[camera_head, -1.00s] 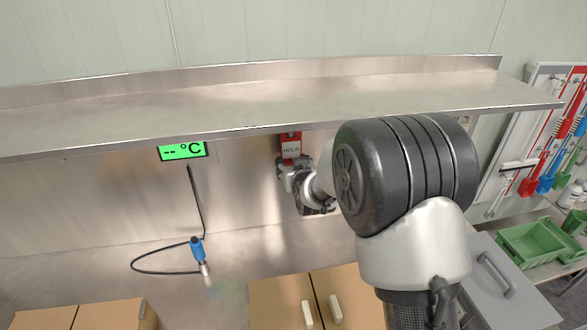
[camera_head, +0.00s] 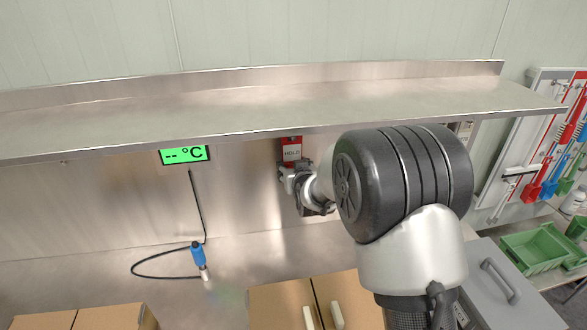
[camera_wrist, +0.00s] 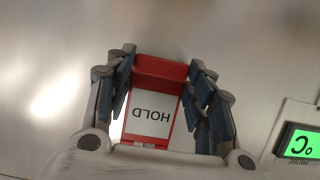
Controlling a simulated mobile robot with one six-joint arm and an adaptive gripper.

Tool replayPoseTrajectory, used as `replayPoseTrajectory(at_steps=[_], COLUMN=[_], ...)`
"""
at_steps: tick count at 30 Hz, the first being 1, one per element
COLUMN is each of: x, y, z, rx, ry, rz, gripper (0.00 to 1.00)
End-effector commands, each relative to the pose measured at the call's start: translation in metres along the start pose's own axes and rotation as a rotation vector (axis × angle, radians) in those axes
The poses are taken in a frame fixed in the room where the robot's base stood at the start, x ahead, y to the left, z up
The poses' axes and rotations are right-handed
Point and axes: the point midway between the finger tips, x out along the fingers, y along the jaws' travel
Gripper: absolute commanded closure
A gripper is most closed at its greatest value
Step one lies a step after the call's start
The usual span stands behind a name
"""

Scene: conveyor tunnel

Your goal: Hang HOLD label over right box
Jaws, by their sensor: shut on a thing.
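The HOLD label (camera_head: 291,152) is a red tag with a white panel reading HOLD. In the head view it is upright against the steel back wall, just under the shelf's front edge, above the right box (camera_head: 290,300). My gripper (camera_head: 292,172) is below it and shut on it. In the wrist view the label (camera_wrist: 151,105) sits between the blue finger pads of my gripper (camera_wrist: 165,95), its text upside down. The right box is brown cardboard, closed, with two pale blocks on top. My arm hides part of its right side.
A steel shelf (camera_head: 240,105) runs across above my gripper. A green temperature display (camera_head: 184,155) is on the wall at left. A blue-handled probe (camera_head: 198,255) with a black cable is below it. Another cardboard box (camera_head: 90,318) is at lower left. Green bins (camera_head: 535,247) stand at right.

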Motion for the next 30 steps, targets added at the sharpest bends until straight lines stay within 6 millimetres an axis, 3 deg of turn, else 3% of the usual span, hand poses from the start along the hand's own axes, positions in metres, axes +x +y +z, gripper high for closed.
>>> replayPoseTrajectory(at_steps=[26,27,30], x=[0.005,0.005,0.005], y=[0.000,0.000,0.000], z=[0.013,0.013,0.013], rx=[0.000,0.000,0.000], ry=[0.000,0.000,0.000], rz=[0.000,0.000,0.000], gripper=[0.94,0.50,0.44])
